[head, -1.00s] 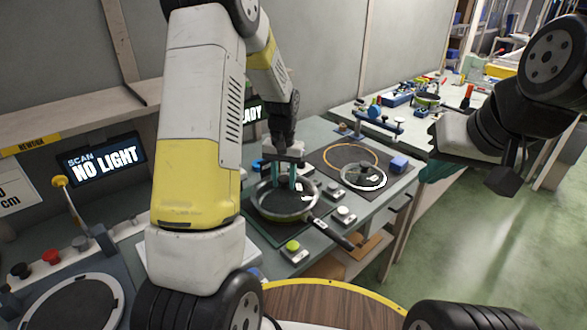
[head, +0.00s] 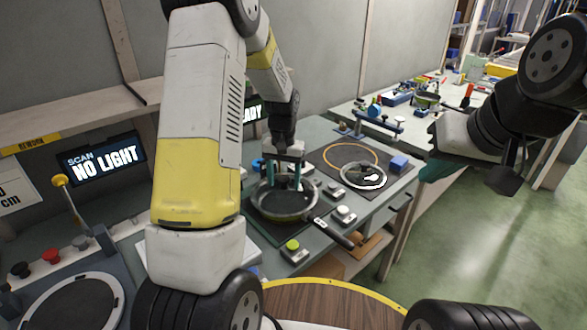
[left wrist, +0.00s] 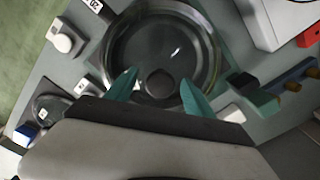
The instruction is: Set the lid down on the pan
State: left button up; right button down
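A dark pan (head: 262,208) with a pale rim and a black handle sits on the counter, its handle pointing to the lower right. A glass lid (left wrist: 190,55) with a round dark knob (left wrist: 160,84) appears to lie on the pan in the left wrist view. My left gripper (head: 288,182) is above the pan, pointing down. Its teal fingers (left wrist: 160,90) stand on both sides of the knob with a gap to each. My right gripper (head: 438,166) is off to the right, away from the pan; its fingers are mostly hidden.
A blue block (head: 399,163) and small button boxes (head: 342,215) stand close by. A screen reading NO LIGHT (head: 104,160) is at left. A round wooden surface (head: 325,306) is in front.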

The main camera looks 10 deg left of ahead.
pick_arm(q)
notch_tip(320, 180, up, 8)
jog(key=shift+s+r, duration=0.15)
jog(key=shift+r, duration=0.05)
jog(key=s+d+r+t+h, duration=0.1)
jog(key=s+r+t, duration=0.2)
jog(key=s+r, duration=1)
jog(key=s+d+r+t+h, duration=0.1)
jog(key=s+r+t, duration=0.1)
jog(key=s, duration=0.9)
jog(key=shift+r+t, duration=0.3)
jog(key=shift+t, duration=0.3)
